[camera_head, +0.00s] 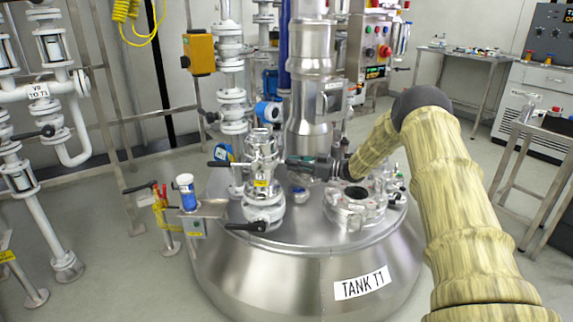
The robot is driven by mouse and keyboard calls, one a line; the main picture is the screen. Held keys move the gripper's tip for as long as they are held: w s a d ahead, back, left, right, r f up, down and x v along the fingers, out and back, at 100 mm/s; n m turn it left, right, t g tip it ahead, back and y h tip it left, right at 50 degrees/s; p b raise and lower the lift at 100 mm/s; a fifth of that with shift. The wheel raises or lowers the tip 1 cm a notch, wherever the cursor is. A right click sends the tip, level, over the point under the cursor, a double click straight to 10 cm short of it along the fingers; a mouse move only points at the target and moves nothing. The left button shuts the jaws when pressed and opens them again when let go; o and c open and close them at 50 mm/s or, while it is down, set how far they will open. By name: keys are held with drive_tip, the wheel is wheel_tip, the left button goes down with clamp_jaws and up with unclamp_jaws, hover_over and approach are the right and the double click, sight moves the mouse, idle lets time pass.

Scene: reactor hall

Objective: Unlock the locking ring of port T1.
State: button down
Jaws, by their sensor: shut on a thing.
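Tank T1 (300,275) is a steel vessel with a domed lid. A steel fitting (262,160) with a small yellow label stands upright on the lid, left of centre; it looks like port T1, but I cannot read its label. A black handle (219,163) sticks out to its left, and another black lever (246,227) lies at its base. My gripper (291,161) reaches in from the right and is shut at the fitting's right side, at the height of its ring. It seems to hold the ring's right-hand handle, which the fingers mostly hide.
A round flanged opening (354,204) is on the lid under my arm. A thick steel column (312,80) rises behind. A small shelf with a blue-and-white cup (186,192) stands left of the fitting. White pipework (75,125) fills the far left.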

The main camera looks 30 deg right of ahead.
drive_tip(key=shift+d, duration=0.15)
drive_tip(key=c, duration=1.6)
unclamp_jaws()
drive_tip(key=shift+o, duration=0.7)
drive_tip(key=shift+d, duration=0.15)
drive_tip(key=shift+s+d+f, duration=0.15)
drive_tip(key=shift+f, duration=0.05)
drive_tip(key=v, duration=1.1)
drive_tip(key=shift+s, duration=0.2)
drive_tip(key=shift+r, duration=0.15)
